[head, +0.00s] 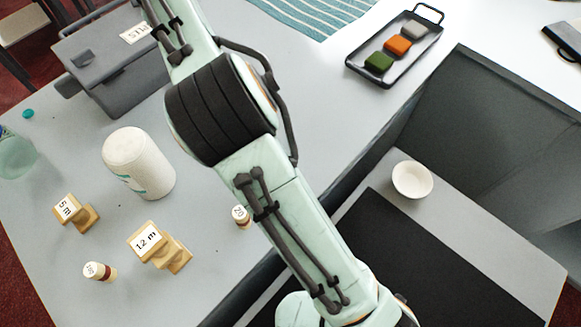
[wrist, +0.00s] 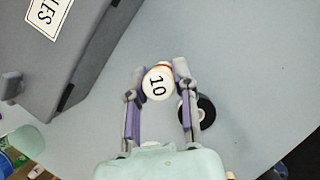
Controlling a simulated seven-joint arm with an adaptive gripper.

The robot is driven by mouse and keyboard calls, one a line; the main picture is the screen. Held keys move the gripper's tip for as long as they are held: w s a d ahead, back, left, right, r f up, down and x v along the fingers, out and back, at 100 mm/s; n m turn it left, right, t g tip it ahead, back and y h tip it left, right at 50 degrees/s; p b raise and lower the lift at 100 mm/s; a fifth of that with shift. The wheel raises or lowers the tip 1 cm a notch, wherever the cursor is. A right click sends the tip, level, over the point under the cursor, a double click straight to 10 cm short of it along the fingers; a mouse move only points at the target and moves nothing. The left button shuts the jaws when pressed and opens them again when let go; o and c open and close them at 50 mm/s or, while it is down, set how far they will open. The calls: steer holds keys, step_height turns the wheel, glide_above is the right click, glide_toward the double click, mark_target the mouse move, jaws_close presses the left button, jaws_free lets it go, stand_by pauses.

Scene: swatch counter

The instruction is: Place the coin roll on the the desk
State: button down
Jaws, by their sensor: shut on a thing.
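My gripper (wrist: 157,76) is shut on a coin roll (wrist: 158,84), a pale cylinder with "10" on its end and a reddish band. Its fingers press it from both sides. Grey desk surface (wrist: 250,65) lies beneath; I cannot tell whether the roll touches it. In the head view the desk (head: 70,155) fills the left and middle; my gripper and held roll are not visible there. Two similar rolls are on the desk: one marked "20" (head: 240,213) beside my arm, and one with a dark red band (head: 100,271) near the front left.
A grey labelled box (head: 115,75) stands at the back left, also at the wrist view's upper left (wrist: 65,60). A black round object (wrist: 205,112) lies just right of the gripper. A white canister (head: 138,163), wooden blocks (head: 160,246), a tray (head: 400,46) and a bowl (head: 412,179) are around.

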steer(key=d+m+g+h, duration=0.3)
steer(key=d+m+h, duration=0.2)
steer(key=d+m, duration=1.15)
steer(key=s+d+f+m+g+y, duration=0.25)
steer(key=s+d+f+m, duration=0.25)
steer(key=s+d+m, duration=0.65)
steer(key=s+d+f+m+g+y, duration=0.2)
steer(key=s+d+f+m+g, duration=0.45)
steer(key=d, duration=0.85)
steer(key=s+d+f+m+t, duration=0.1)
steer(key=s+d+f, duration=0.2)
steer(key=s, duration=0.5)
steer(key=s+d+f+m+t, duration=0.1)
steer(key=s+d+f, duration=0.2)
steer(key=s, duration=0.4)
steer(key=s+d+f+m+t, duration=0.1)
steer(key=s+d+f, duration=0.2)
steer(key=s, duration=0.5)
steer(key=shift+n, duration=0.25)
steer(key=f, duration=0.8)
steer(key=shift+w+a, duration=0.1)
steer(key=shift+a, duration=0.15)
steer(key=shift+f, duration=0.1)
